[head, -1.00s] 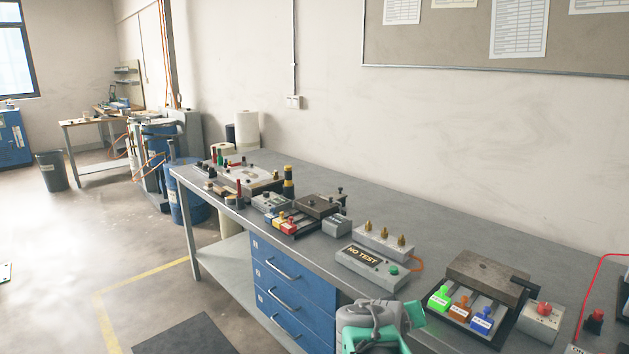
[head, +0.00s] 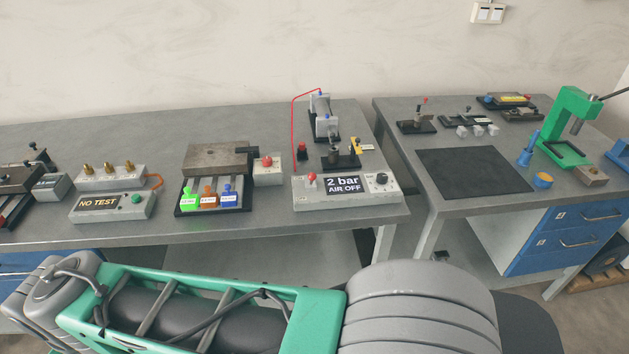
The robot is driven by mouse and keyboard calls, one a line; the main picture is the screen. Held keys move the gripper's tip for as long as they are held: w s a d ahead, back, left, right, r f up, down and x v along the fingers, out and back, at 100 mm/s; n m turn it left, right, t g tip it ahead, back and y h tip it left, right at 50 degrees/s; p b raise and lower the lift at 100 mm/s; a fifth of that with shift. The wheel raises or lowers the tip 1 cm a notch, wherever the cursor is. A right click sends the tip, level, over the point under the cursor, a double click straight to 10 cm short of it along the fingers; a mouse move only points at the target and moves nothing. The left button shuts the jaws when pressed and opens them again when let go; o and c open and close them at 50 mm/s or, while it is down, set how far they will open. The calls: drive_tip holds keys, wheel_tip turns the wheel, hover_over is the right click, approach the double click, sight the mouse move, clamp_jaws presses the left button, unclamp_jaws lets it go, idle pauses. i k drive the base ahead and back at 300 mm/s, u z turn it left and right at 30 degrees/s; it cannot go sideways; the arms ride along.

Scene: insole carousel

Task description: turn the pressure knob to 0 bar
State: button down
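The pressure knob (head: 381,179) is a small black round knob on the right end of a grey control box (head: 361,199) near the front right of the workbench. The box's display (head: 343,185) reads "2 bar AIR OFF". A red button (head: 312,180) sits on the box's left end. The knob's exact pointer position is too small to read. My green and grey arm crosses the bottom of the head view, in front of the bench and apart from the box. My gripper is not in view.
Left of the box are a plate fixture (head: 217,160) with green, brown and blue tagged pieces, and a "NO TEST" box (head: 113,206). Behind the box stand a clamp (head: 340,154) and a red hose (head: 293,130). A second table (head: 408,150) with a green press (head: 568,125) stands right.

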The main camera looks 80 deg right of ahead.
sight(383, 178)
drive_tip(key=z, duration=2.15)
drive_tip(key=k, duration=1.35)
drive_tip(key=z, duration=0.15)
drive_tip(key=i, duration=1.45)
drive_tip(key=u, duration=1)
drive_tip(key=i, duration=0.45)
drive_tip(key=u, duration=0.4)
